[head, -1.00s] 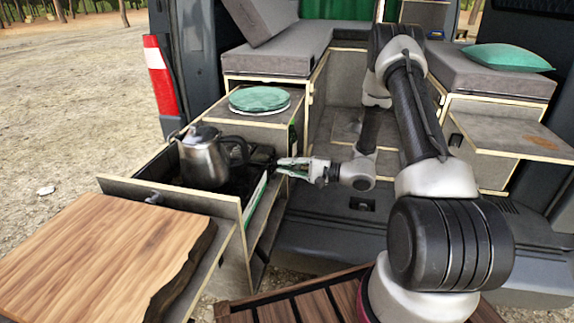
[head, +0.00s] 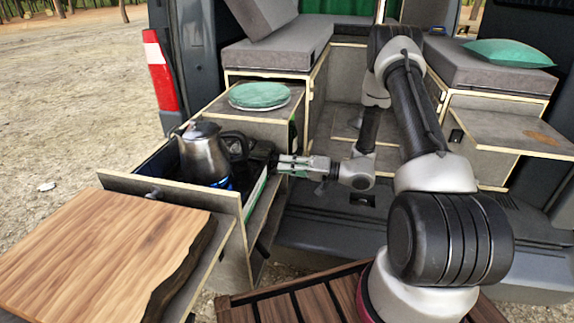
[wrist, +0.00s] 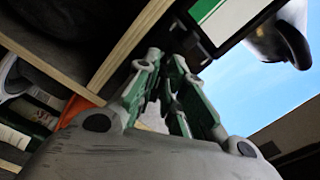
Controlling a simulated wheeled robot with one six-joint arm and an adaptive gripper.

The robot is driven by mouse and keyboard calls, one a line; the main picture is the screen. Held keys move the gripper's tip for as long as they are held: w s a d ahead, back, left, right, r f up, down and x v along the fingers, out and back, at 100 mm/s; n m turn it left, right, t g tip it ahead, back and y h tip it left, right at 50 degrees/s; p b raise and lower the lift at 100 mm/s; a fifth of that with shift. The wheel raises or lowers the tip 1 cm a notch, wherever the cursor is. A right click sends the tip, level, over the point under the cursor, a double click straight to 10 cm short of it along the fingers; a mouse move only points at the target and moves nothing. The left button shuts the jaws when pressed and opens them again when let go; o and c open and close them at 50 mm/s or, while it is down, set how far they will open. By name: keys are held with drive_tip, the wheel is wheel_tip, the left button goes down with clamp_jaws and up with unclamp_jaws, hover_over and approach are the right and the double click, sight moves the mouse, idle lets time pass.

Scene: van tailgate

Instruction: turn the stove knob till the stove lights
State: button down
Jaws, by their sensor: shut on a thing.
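A steel kettle (head: 203,155) with a black handle stands upright on the stove in the pulled-out drawer. A blue flame (head: 224,183) shows under the kettle, so the stove is lit. The stove's green-and-white side panel (wrist: 222,17) shows in the wrist view, with part of the kettle (wrist: 278,38) beyond it. My gripper (head: 273,164) is at the stove's right side, its fingers closed in against the panel. In the wrist view my gripper (wrist: 163,65) points up at the panel. The knob itself is hidden between the fingertips.
A wooden board (head: 105,250) lies in front of the drawer's front wall (head: 175,190). A green round-topped thing (head: 259,96) sits on the counter behind the stove. Grey benches with cushions fill the van behind. The drawer's right edge runs close by my gripper.

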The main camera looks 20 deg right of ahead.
drive_tip(key=shift+f+n, duration=0.15)
drive_tip(key=shift+n, duration=0.35)
drive_tip(key=c, duration=1.5)
unclamp_jaws()
